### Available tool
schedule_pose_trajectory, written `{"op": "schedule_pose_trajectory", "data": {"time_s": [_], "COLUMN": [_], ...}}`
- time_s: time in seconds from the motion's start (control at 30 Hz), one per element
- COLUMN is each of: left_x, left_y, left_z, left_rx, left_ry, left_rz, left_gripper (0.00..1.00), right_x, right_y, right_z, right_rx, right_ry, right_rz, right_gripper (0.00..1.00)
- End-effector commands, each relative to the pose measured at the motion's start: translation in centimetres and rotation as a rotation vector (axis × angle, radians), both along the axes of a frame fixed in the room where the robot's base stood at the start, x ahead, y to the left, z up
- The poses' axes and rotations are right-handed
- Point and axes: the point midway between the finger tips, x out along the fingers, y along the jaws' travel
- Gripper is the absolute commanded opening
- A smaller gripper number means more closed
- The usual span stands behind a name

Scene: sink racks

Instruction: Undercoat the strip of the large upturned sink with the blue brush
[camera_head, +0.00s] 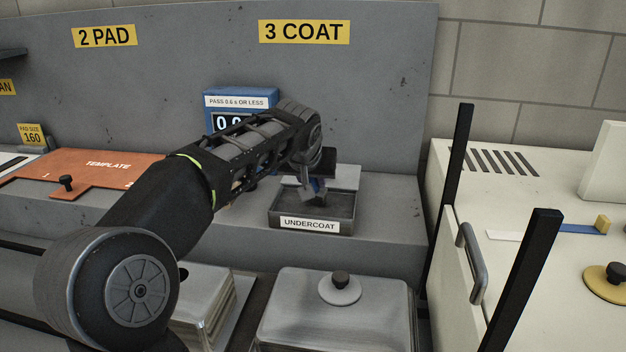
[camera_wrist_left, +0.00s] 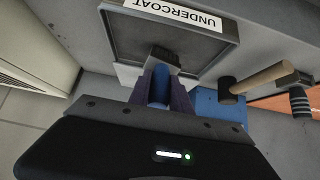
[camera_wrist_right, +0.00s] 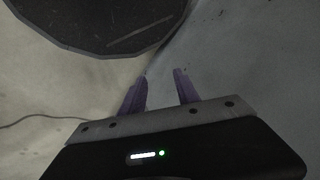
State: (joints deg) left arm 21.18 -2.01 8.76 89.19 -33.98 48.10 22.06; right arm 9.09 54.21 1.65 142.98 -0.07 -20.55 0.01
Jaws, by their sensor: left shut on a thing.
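My left gripper (camera_head: 312,188) reaches over the UNDERCOAT tray (camera_head: 350,212) on the grey ledge and points down. It is shut on the blue brush (camera_wrist_left: 160,86), whose dark bristles point into the tray (camera_wrist_left: 218,55) in the left wrist view. I cannot tell whether the bristles touch the tray's floor. A large metal upturned sink (camera_head: 290,315) lies at the front centre with a white disc and dark knob (camera_head: 340,285) on top. I cannot make out its strip. My right gripper (camera_wrist_right: 160,85) shows only in its wrist view, open and empty.
A blue timer box (camera_head: 240,97) stands behind my left arm. An orange template (camera_head: 100,170) lies at left. A smaller metal sink (camera_head: 205,305) is beside the large one. Black posts (camera_head: 455,170) and a white cabinet (camera_head: 540,190) bound the right side.

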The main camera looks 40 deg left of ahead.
Motion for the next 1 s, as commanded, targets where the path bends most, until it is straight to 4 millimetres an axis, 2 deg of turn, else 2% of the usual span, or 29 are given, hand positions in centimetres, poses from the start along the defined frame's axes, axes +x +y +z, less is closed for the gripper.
{"op": "schedule_pose_trajectory", "data": {"time_s": [0.1,0.6,0.73,1.0], "left_x": [0.0,0.0,0.0,0.0], "left_y": [0.0,0.0,0.0,0.0], "left_z": [1.5,5.9,6.5,6.5], "left_rx": [0.001,0.001,0.001,0.001], "left_ry": [-0.003,-0.003,-0.003,-0.003], "left_rz": [-0.001,-0.001,-0.001,-0.001], "left_gripper": [0.00,0.00,0.00,0.00], "right_x": [0.0,0.0,0.0,0.0], "right_y": [0.0,0.0,0.0,0.0], "right_z": [1.2,4.6,5.1,5.0], "right_rx": [0.000,0.000,0.000,0.000], "right_ry": [0.000,0.000,0.000,0.000], "right_rz": [0.000,0.000,0.000,0.000], "right_gripper": [0.38,0.38,0.38,0.38]}}
